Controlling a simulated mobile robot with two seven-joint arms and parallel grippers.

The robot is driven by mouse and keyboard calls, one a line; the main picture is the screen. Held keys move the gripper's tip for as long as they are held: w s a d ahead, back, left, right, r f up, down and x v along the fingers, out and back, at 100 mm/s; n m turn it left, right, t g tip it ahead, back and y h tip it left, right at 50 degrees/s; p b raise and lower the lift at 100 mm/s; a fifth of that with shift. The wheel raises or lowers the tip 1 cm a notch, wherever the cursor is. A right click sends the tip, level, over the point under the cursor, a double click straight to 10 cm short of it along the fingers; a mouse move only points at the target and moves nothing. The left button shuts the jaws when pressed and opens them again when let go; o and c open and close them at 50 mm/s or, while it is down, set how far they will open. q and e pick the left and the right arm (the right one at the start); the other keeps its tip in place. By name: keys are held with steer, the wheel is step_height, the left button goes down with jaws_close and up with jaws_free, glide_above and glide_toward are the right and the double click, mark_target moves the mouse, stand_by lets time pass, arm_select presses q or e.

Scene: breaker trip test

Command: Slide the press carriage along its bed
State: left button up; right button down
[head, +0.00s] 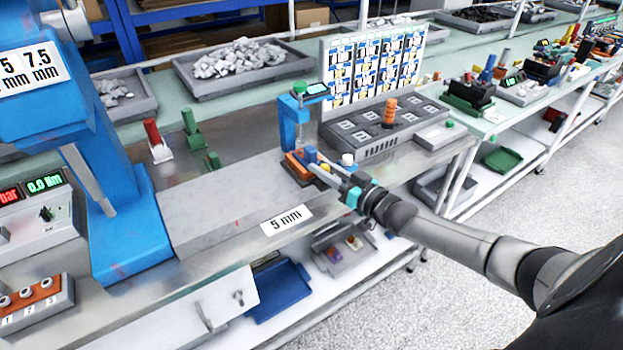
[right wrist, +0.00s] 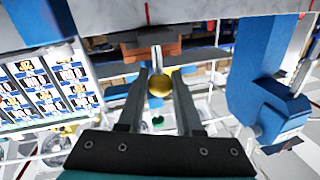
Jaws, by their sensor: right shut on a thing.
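The press carriage (head: 297,166) is a small orange block at the right end of a long grey bed (head: 225,205). A blue cylinder (head: 310,154) shows at it, close to my fingertips. My right gripper (head: 318,168) reaches in from the right, its fingers at the carriage's near right side. In the right wrist view my right gripper (right wrist: 159,80) is shut on a round brass knob (right wrist: 159,86) in front of the orange carriage (right wrist: 152,47). Part of the knob is hidden by the fingers. My left gripper is not in view.
A large blue press frame (head: 125,225) stands at the bed's left end. A slim blue stand with a display (head: 290,118) rises behind the carriage. A grey socket box (head: 365,138) stands to the right. The bed's top is clear left of the carriage.

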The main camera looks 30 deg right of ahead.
steer(key=shift+d, duration=0.25)
steer(key=shift+d, duration=0.1)
steer(key=c, duration=0.6)
jaws_free()
steer(key=shift+s, duration=0.1)
steer(key=p+v, duration=0.3)
steer(key=v, duration=1.2)
